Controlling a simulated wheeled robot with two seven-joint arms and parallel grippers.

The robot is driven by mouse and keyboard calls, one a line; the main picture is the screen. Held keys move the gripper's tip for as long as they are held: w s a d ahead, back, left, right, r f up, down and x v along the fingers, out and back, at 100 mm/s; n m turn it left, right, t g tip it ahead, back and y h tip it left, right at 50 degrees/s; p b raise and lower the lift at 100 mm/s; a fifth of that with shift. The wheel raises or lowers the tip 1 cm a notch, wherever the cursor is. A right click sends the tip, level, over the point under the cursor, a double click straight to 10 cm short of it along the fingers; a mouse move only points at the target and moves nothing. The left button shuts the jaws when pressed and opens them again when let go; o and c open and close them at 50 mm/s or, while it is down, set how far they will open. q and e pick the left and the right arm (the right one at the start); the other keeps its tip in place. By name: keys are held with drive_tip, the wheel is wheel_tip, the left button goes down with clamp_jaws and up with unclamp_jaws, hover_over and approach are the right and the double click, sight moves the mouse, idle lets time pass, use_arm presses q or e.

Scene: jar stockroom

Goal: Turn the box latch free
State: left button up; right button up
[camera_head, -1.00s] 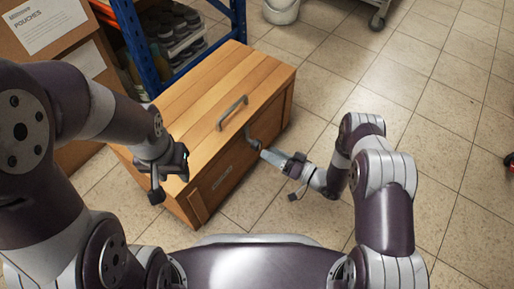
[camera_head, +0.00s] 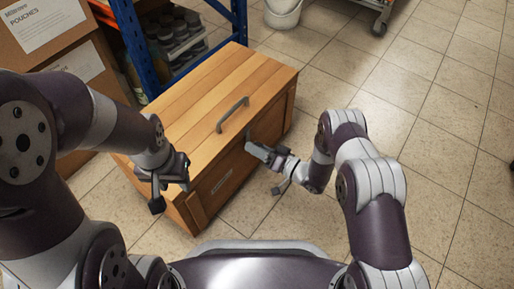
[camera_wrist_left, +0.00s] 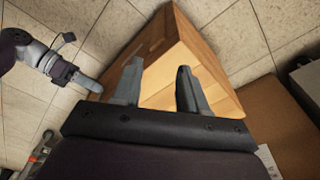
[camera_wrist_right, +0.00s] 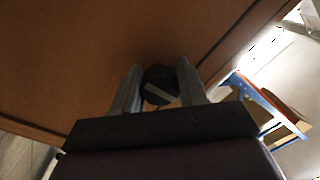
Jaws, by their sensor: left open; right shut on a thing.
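The wooden box (camera_head: 196,98) stands on the floor with its slatted lid down and a grey handle (camera_head: 232,114) on top. My right gripper (camera_head: 250,147) is at the box's front face. In the right wrist view its fingers are shut on the dark round latch (camera_wrist_right: 159,85), which has a pale bar slanting slightly across it. The latch is hidden behind the gripper in the head view. My left gripper (camera_head: 172,186) is open and empty by the box's left front end. In the left wrist view its fingers (camera_wrist_left: 158,88) stand apart with the box beyond.
Cardboard boxes (camera_head: 50,62) stand at the left, next to a blue-framed shelf (camera_head: 141,50) with jars behind the wooden box. A white bucket (camera_head: 283,14) and a cart (camera_head: 378,22) are at the back.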

drive_tip(key=n+p, duration=0.2)
drive_tip(key=n, duration=0.1)
drive_tip(key=shift+r+n, duration=0.1)
drive_tip(key=shift+n, duration=0.2)
drive_tip(key=n+p, duration=0.2)
drive_tip(key=n, duration=0.3)
drive_tip(key=n+p, duration=0.1)
drive_tip(key=n, duration=0.3)
drive_tip(key=shift+d+n+h, duration=0.1)
drive_tip(key=shift+n+h, duration=0.2)
drive_tip(key=shift+h, duration=0.1)
drive_tip(key=shift+w+n+p, duration=0.1)
drive_tip(key=shift+n+p, duration=0.45)
drive_tip(key=shift+n, duration=1.45)
drive_tip(key=o, duration=1)
drive_tip(key=shift+o, duration=0.2)
